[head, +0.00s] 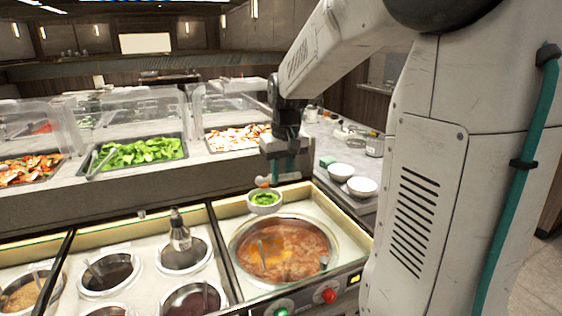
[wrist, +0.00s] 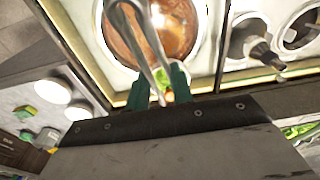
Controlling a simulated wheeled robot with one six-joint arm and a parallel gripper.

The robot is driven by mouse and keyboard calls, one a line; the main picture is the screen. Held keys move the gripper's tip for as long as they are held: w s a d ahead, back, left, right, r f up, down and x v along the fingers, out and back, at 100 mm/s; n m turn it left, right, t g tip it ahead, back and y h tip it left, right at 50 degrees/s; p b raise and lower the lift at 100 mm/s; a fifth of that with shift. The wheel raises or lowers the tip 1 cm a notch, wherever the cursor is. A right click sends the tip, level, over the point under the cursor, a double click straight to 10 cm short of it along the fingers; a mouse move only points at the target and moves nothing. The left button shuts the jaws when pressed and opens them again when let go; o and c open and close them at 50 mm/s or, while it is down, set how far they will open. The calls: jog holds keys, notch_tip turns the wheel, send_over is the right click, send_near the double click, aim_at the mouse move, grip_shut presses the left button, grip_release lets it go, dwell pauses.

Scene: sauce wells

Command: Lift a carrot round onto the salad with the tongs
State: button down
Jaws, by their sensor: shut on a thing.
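My gripper (head: 285,170), with teal fingers, is above and slightly right of the white salad bowl (head: 265,208). It is shut on the metal tongs (wrist: 150,50), which show between the fingers in the wrist view. The bowl holds green leaves (head: 264,198) and stands on the rim behind the soup pot. A small orange piece (head: 263,181), seemingly the carrot round, shows just above the bowl at the tongs' end. Whether it touches the salad or is held by the tongs, I cannot tell. In the wrist view, the fingers and tongs partly hide the green salad (wrist: 167,97).
The round soup pot (head: 322,238) is in front of the bowl. Sauce wells (head: 110,290) with ladles and a bottle (head: 179,230) are to the left. White bowls (head: 362,186) stand on the counter at right. Covered salad trays (head: 183,142) line the back.

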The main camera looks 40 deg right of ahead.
jog(key=shift+f, duration=1.45)
jog(key=c, duration=1.7)
grip_release()
jog(key=shift+r, duration=0.15)
notch_tip(320, 180, up, 10)
jog(key=shift+f, duration=0.1)
